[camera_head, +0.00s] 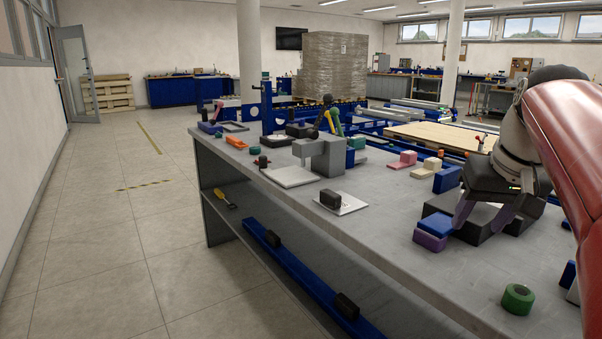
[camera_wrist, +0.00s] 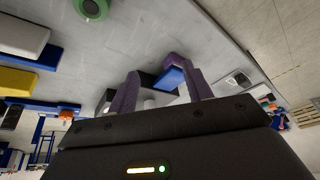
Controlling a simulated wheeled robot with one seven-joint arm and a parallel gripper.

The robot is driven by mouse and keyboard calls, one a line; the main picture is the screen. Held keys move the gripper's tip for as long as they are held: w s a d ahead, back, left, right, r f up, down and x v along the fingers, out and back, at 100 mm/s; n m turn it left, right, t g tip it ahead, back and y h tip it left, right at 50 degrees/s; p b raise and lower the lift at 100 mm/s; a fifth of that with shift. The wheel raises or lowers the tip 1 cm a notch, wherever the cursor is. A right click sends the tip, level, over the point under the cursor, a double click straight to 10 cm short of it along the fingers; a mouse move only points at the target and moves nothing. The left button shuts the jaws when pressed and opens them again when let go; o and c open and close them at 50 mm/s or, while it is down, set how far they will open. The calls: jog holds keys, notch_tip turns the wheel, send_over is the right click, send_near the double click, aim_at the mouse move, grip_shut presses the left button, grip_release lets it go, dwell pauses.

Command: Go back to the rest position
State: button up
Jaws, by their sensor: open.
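My gripper (camera_head: 483,218) is at the right of the head view, low over the grey workbench (camera_head: 400,250). Its two purple fingers are apart. It also shows in the wrist view (camera_wrist: 160,85), with the fingers spread. Below and beside the fingers is a dark tray or box (camera_head: 500,228) with something pale in it. I cannot tell whether the fingers touch anything. My arm hides part of the bench on the right.
A green tape roll (camera_head: 517,298) lies near the front right of the bench. A white plate (camera_head: 341,203) with a black block, a grey press-like fixture (camera_head: 322,156) and pink blocks (camera_head: 403,160) stand farther along. The floor (camera_head: 120,240) left of the bench is clear.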

jog(key=s+a+f+n, duration=0.1)
jog(key=s+a+f, duration=0.5)
jog(key=a+f, duration=0.2)
jog(key=s+a+f+n+t, duration=0.1)
jog(key=s+a+f, duration=0.5)
jog(key=f, duration=0.6)
jog(key=shift+s+a, duration=0.3)
jog(key=shift+a, duration=0.7)
